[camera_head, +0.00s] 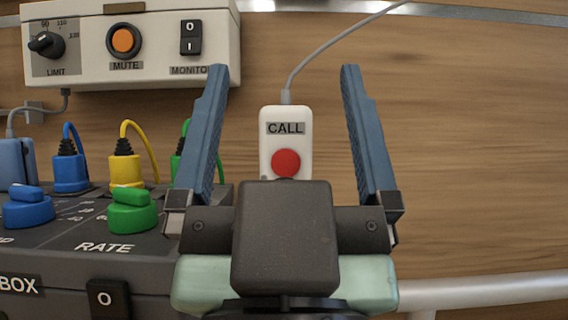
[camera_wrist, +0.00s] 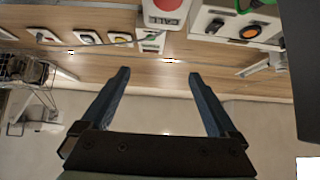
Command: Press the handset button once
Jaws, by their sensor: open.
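The handset (camera_head: 285,120) is a white upright block with a CALL label and a grey cord leaving its top. Its round red button (camera_head: 286,162) faces me. My gripper (camera_head: 285,72) is open and empty, with its two blue fingers wide apart, one on each side of the handset in the head view. My dark gripper body covers the handset's lower end there. In the wrist view the handset (camera_wrist: 163,19) is at the top edge, with the red button (camera_wrist: 168,4) cut off by the frame. My fingers (camera_wrist: 158,73) appear below it, apart from it.
A beige box (camera_head: 150,45) with a LIMIT knob, an orange MUTE button (camera_head: 123,40) and a MONITOR switch (camera_head: 190,38) hangs upper left. A dark box (camera_head: 60,262) with blue and green knobs and coloured plugs stands left. The wooden panel right of the handset is clear, above a pale rail (camera_head: 480,290).

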